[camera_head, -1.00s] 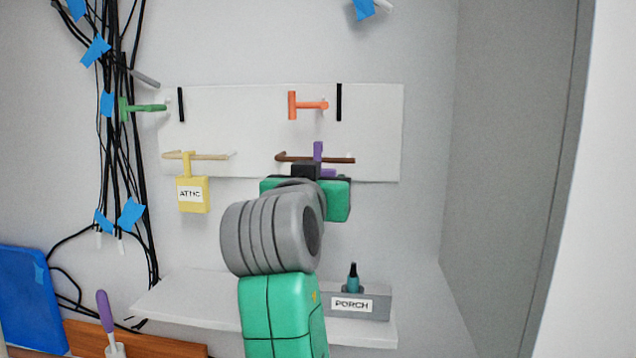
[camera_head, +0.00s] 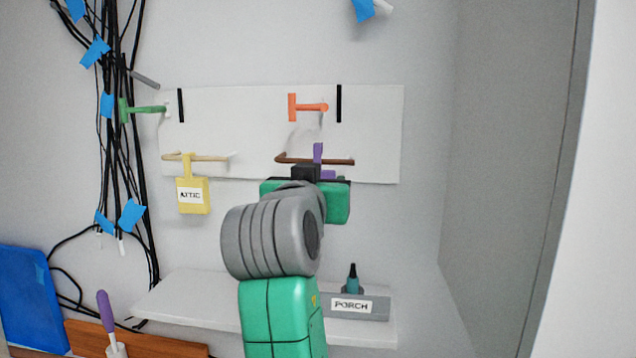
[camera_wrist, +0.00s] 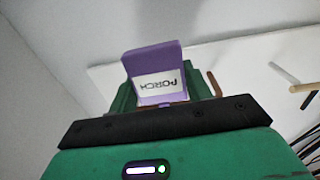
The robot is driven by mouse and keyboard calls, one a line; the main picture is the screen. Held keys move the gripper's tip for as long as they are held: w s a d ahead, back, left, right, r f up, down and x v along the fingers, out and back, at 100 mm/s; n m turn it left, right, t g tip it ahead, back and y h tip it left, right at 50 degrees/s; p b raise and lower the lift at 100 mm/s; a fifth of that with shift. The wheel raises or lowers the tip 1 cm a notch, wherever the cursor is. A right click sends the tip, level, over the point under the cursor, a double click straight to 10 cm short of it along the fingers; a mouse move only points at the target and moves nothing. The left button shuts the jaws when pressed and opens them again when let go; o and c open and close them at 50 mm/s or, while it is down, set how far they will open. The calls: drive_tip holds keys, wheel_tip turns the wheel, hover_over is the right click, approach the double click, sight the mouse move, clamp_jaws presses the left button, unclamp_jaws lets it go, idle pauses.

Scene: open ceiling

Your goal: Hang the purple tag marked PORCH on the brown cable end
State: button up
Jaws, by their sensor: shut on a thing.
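The purple tag (camera_wrist: 155,62) is between the fingers of my gripper (camera_wrist: 162,95), which is shut on it. Its white PORCH label shows turned over in the wrist view. In the head view, the tag's narrow purple top (camera_head: 318,151) overlaps the brown cable end (camera_head: 288,159), with a bit of purple below it. I cannot tell whether the tag touches or hooks over the cable. My wrist hides most of the tag and the fingertips there. The brown cable end also shows right of the tag in the wrist view (camera_wrist: 213,83).
A yellow ATTIC tag (camera_head: 193,197) hangs on a tan cable end (camera_head: 212,156) to the left. An orange cable end (camera_head: 307,106) is above, a green one (camera_head: 145,107) upper left. A grey PORCH block (camera_head: 374,306) stands on the white shelf (camera_head: 205,300) below.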

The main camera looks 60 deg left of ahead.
drive_tip(key=shift+f+b, duration=0.4)
drive_tip(key=shift+f, duration=0.35)
idle(0.3)
drive_tip(key=o, duration=1)
drive_tip(key=shift+o, duration=0.2)
drive_tip(key=b+v, duration=0.2)
drive_tip(key=v, duration=0.5)
drive_tip(key=shift+s+d+b, duration=0.25)
drive_tip(key=shift+d+b, duration=0.1)
drive_tip(key=shift+b, duration=0.05)
